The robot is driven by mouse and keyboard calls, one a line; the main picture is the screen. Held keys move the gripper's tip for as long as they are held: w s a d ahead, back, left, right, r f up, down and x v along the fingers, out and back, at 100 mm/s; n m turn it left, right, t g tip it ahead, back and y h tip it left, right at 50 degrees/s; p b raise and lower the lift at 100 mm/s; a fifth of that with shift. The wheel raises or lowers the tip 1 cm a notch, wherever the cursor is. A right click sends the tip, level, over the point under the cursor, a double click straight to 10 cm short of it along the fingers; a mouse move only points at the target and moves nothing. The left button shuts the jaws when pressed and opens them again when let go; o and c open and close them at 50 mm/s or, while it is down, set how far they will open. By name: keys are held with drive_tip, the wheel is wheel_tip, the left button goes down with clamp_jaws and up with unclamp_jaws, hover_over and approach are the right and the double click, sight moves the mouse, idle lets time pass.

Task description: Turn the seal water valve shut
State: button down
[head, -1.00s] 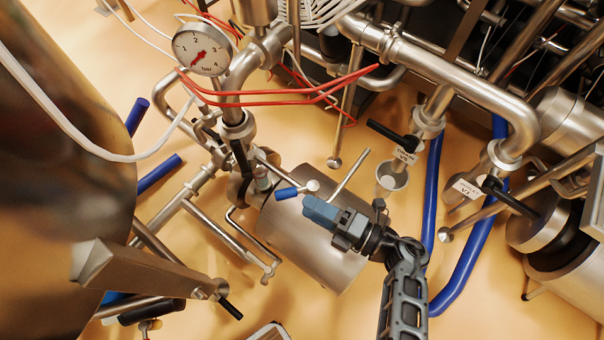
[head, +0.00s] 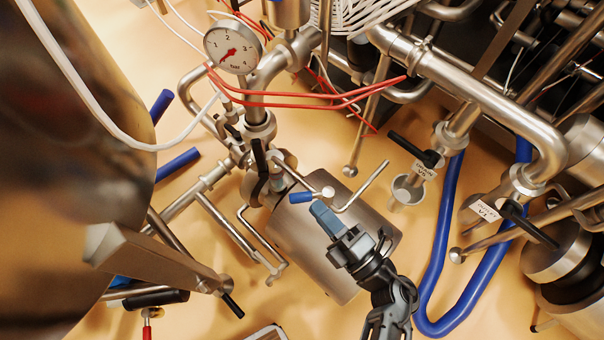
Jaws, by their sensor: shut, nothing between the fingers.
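A small valve with a short blue lever (head: 301,197) and a round metal hub (head: 327,192) sits on a thin bent pipe in front of a steel cylinder (head: 312,257). It is the likely seal water valve; I read no label on it. The blue lever points left from the hub. My gripper (head: 318,209) is shut and empty, with its blue-grey fingertips just below the lever and hub, pointing up and left. I cannot tell whether the tips touch the lever.
A pressure gauge (head: 233,47) and red cables (head: 300,101) are above. A large steel vessel (head: 60,140) fills the left. Yellow floor shows below.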

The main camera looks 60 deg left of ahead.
drive_tip(key=s+a+r+n+g+h, duration=0.1)
drive_tip(key=a+g, duration=0.1)
drive_tip(key=s+a+r+n+g+h, duration=0.1)
drive_tip(key=a+r+n+g, duration=0.1)
drive_tip(key=s+a+r+n+g+h, duration=0.1)
drive_tip(key=a+n, duration=0.1)
drive_tip(key=shift+a+r+g+b, duration=0.2)
drive_tip(key=shift+a+g+b, duration=0.15)
drive_tip(key=shift+a+g, duration=0.05)
drive_tip(key=s+a+r+n+g+h+b, duration=0.1)
drive_tip(key=s+a+r+n+g+h, duration=0.1)
drive_tip(key=s+a+n+h, duration=0.5)
drive_tip(key=n+t+h+b, duration=0.1)
drive_tip(key=t+h+b, duration=0.2)
drive_tip(key=t+h, duration=0.85)
approach(293, 198)
drive_tip(key=w+a+r, duration=0.2)
drive_tip(key=w+a, duration=0.1)
drive_tip(key=w, duration=0.1)
wheel_tip(293, 198, down, 10)
drive_tip(key=s+d+b, duration=0.1)
drive_tip(key=d+b, duration=0.1)
drive_tip(key=shift+d+r+h, duration=0.15)
drive_tip(key=shift+r+h, duration=0.05)
drive_tip(key=shift+h, duration=0.25)
drive_tip(key=shift+g, duration=0.25)
